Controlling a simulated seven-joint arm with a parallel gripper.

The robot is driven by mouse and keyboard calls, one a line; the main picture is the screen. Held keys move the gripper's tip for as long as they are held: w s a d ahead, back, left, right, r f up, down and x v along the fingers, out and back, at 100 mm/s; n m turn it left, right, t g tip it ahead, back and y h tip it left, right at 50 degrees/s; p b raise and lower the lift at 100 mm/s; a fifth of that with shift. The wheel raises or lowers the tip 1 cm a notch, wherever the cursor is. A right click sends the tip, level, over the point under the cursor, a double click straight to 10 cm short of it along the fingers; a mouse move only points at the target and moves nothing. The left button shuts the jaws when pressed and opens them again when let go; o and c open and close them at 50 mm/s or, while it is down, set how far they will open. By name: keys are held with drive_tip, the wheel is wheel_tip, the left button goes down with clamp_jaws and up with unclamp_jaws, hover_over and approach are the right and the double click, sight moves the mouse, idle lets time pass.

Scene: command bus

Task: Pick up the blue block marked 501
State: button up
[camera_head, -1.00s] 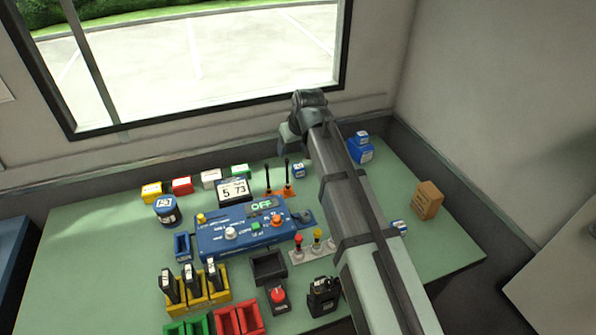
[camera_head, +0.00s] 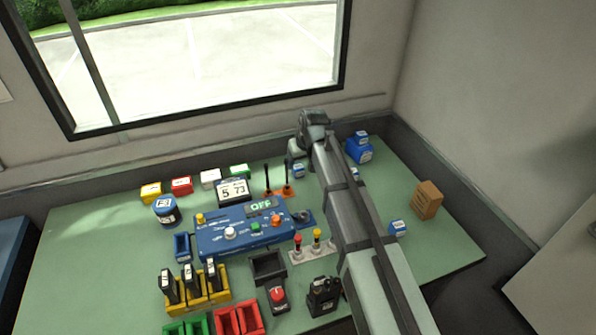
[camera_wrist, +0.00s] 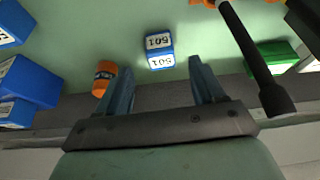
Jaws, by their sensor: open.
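The blue block marked 501 (camera_wrist: 160,50) lies on the green table in the wrist view, with white labels on its visible faces. A small blue block just right of the two black levers in the head view (camera_head: 298,171) appears to be the same one; its marking is too small to read there. My gripper (camera_head: 295,152) is above the table, close to this block on the window side. In the wrist view my gripper (camera_wrist: 162,66) is open and empty, its two fingers apart, with the block in line with the gap between them.
A black lever (camera_wrist: 250,55) stands right of the block in the wrist view. An orange cylinder (camera_wrist: 104,78) lies left of it, with larger blue blocks (camera_wrist: 30,80) further left. A green block (camera_wrist: 272,57) is at right. The blue OFF panel (camera_head: 235,238) stands further left in the head view.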

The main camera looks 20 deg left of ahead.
sight(298, 166)
drive_tip(key=shift+x, duration=2.6)
drive_tip(key=shift+a, duration=0.2)
drive_tip(key=shift+c, duration=0.5)
drive_tip(key=c, duration=1)
drive_tip(key=shift+o, duration=0.2)
